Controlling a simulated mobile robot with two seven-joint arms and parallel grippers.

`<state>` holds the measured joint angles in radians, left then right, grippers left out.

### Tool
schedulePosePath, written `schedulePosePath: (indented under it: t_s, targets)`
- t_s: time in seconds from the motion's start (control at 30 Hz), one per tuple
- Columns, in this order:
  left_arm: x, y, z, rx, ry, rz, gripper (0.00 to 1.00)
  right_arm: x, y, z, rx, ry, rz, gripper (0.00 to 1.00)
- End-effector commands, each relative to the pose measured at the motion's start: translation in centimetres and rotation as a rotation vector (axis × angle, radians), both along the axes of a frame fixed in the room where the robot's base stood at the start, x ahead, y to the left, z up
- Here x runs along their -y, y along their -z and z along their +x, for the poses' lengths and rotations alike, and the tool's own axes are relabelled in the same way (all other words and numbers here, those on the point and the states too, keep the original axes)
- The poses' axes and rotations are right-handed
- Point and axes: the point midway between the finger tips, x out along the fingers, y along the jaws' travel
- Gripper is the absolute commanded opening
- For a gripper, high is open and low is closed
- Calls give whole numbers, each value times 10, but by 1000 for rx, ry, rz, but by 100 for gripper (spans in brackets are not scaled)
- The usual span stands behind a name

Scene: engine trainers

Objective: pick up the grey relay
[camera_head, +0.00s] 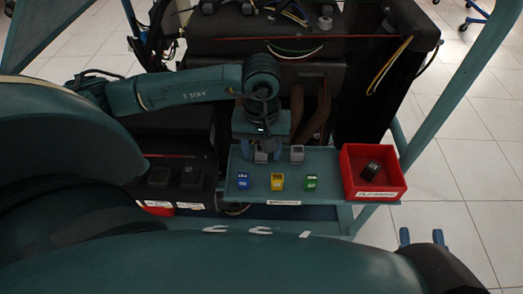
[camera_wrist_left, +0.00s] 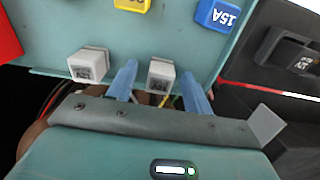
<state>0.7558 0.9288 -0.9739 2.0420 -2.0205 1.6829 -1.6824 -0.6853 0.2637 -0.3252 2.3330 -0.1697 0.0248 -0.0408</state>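Two light grey relays with dark labels stand on the teal shelf (camera_head: 330,189). In the head view one grey relay (camera_head: 261,156) is at my left gripper (camera_head: 262,154), and the other grey relay (camera_head: 297,153) is to its right. In the left wrist view one grey relay (camera_wrist_left: 160,74) sits between the two blue fingers of my left gripper (camera_wrist_left: 158,84), with a gap on each side. The other grey relay (camera_wrist_left: 88,63) stands outside the fingers, to the left. My left gripper is open. My right gripper (camera_head: 421,238) shows two spread blue fingertips at lower right, with nothing between them.
Blue (camera_head: 243,181), yellow (camera_head: 277,182) and green (camera_head: 311,183) blocks stand in a row nearer the shelf's front edge. A red bin (camera_head: 355,187) at the shelf's right end holds a dark block (camera_head: 371,171). Dark engine parts (camera_head: 265,78) rise behind the shelf.

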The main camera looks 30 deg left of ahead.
Motion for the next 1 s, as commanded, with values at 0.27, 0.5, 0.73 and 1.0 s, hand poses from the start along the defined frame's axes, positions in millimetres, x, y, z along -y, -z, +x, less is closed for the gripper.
schedulePosePath:
  t_s: [0.27,0.5,0.73,1.0]
  targets:
    - [0,0,0,0,0,0,28,0,0,0,-1,0,0,36]
    - [0,0,0,0,0,0,8,0,0,0,-1,1,0,36]
    - [0,-1,0,1,0,0,3,0,0,0,-1,1,0,36]
    - [0,-30,1,4,1,0,3,3,-4,1,-45,13,-4,36]
